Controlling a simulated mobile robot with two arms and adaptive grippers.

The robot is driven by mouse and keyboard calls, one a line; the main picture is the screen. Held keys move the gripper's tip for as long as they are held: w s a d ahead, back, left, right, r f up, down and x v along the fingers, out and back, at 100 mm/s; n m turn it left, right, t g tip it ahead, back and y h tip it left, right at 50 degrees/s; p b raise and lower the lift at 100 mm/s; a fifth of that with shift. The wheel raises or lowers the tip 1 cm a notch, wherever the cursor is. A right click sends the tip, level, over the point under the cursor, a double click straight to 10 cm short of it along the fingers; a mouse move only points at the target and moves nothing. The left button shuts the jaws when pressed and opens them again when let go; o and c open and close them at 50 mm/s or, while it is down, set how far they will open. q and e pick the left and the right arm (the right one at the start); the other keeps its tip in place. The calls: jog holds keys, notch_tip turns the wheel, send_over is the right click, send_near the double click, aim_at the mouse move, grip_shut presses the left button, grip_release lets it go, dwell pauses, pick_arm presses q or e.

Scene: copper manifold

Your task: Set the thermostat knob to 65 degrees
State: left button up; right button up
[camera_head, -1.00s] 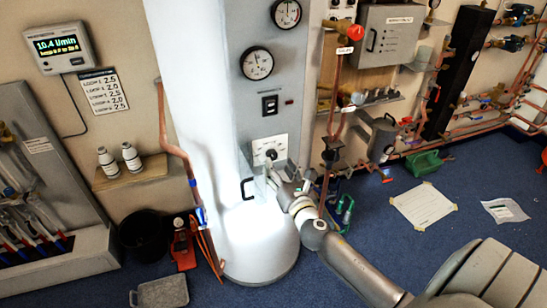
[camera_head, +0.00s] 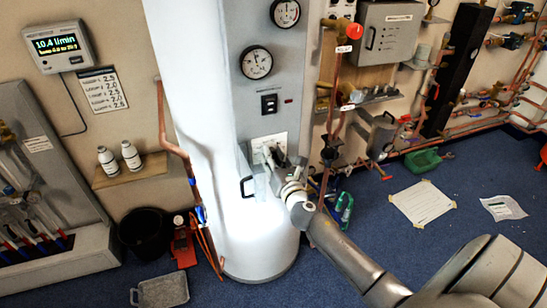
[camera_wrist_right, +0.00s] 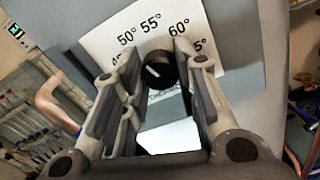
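The thermostat knob (camera_wrist_right: 160,68) is round and black with a white pointer mark, seen in the right wrist view. Its mark slants to the upper left, roughly toward the 50°–55° side. The white dial plate (camera_wrist_right: 104,42) behind it shows 50°, 55°, 60° and a partly hidden number ending in 5°. In the head view the dial plate (camera_head: 258,143) is on the grey tank panel, and the knob is hidden behind my gripper. My right gripper (camera_head: 270,152) is open, its fingers (camera_wrist_right: 157,60) on either side of the knob, with visible gaps. My left gripper is not in view.
A copper pipe (camera_head: 176,150) runs down the tank's left side. Shelves and pipework stand to the right.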

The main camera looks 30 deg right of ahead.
jog(key=c, duration=0.3)
jog(key=shift+c, duration=0.2)
jog(key=m+b, duration=0.1)
jog(key=m, duration=0.4)
jog(key=shift+m, duration=0.3)
jog(key=m, duration=0.5)
jog(key=shift+m, duration=0.3)
jog(key=m, duration=0.5)
jog(key=m+p, duration=0.1)
jog(key=m, duration=0.4)
jog(key=shift+o, duration=0.2)
jog(key=shift+m, duration=0.3)
jog(key=shift+c, duration=0.2)
